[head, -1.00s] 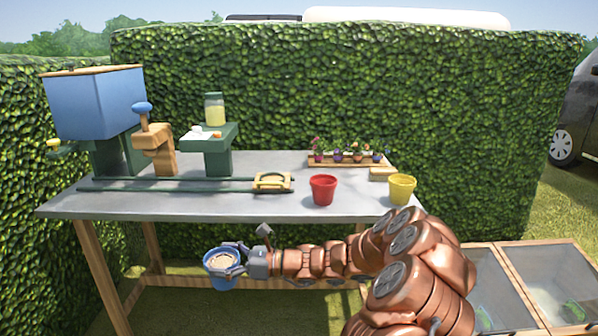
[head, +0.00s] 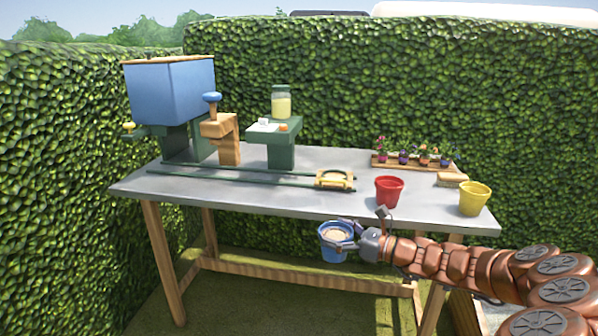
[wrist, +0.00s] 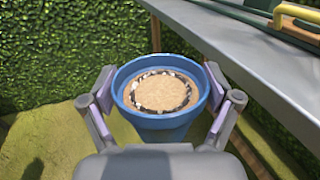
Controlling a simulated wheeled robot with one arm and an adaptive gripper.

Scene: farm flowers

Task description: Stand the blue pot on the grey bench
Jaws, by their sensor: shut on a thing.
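The blue pot (head: 334,250) is upright in my gripper (head: 344,238), in front of the front edge of the grey bench (head: 250,202) in the head view. In the wrist view the blue pot (wrist: 162,122) sits between the two fingers of my gripper (wrist: 162,105), which is shut on it. The pot holds a tan fill with a dark and white speckled ring. The grey bench (wrist: 235,50) shows at the upper right of the wrist view, beside the pot and apart from it. The pot's underside is hidden in the wrist view.
A red pot (head: 388,191) and a yellow pot (head: 474,199) stand on the right of the bench. A wooden frame (head: 335,180) sits on green rails (head: 240,176). A blue hopper (head: 170,92) and a jar (head: 281,102) stand behind. The front left bench top is clear.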

